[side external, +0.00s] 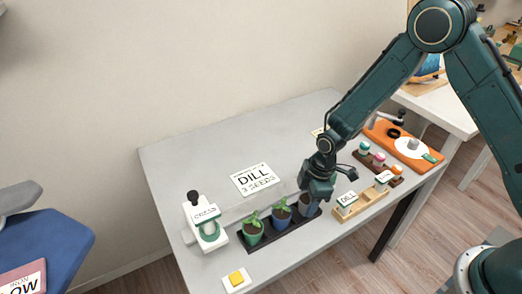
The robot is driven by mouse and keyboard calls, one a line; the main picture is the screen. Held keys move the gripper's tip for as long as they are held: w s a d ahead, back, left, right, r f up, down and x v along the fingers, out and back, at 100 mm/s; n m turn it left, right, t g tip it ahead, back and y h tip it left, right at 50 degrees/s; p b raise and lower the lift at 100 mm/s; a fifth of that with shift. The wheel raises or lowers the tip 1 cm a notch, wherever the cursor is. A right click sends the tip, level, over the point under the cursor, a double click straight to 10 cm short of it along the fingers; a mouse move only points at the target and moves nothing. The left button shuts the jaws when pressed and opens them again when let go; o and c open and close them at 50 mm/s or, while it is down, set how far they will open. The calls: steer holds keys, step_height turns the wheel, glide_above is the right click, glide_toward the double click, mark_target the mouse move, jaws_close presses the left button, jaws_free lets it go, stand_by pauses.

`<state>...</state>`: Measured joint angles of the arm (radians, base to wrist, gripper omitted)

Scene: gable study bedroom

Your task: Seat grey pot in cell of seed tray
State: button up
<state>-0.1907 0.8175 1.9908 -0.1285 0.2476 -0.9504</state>
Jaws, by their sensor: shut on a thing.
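The black seed tray (262,240) lies near the front edge of the grey table. A green pot (254,238) with a seedling stands at its left end, and a blue pot (282,220) with a seedling stands in the middle. My gripper (309,197) points down over the right end of the tray, shut on the grey pot (307,209). The pot looks roughly upright and is at the right-hand cell. My fingers partly cover it, and I cannot tell whether its base touches the cell floor.
A DILL card (255,179) lies behind. Right of my gripper are a wooden holder (364,201), a rack of small bottles (378,165) and an orange board (403,141). The table's back left is clear.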

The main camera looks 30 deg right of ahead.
steer(key=shift+f, duration=0.4)
steer(key=shift+f, duration=0.1)
steer(key=o, duration=1.1)
steer(key=shift+f, duration=0.1)
steer(key=shift+s, duration=0.15)
steer(key=shift+s+a, duration=0.1)
steer(key=shift+a, duration=0.05)
steer(key=shift+r, duration=0.5)
step_height(320, 180, up, 12)
steer(key=d, duration=0.2)
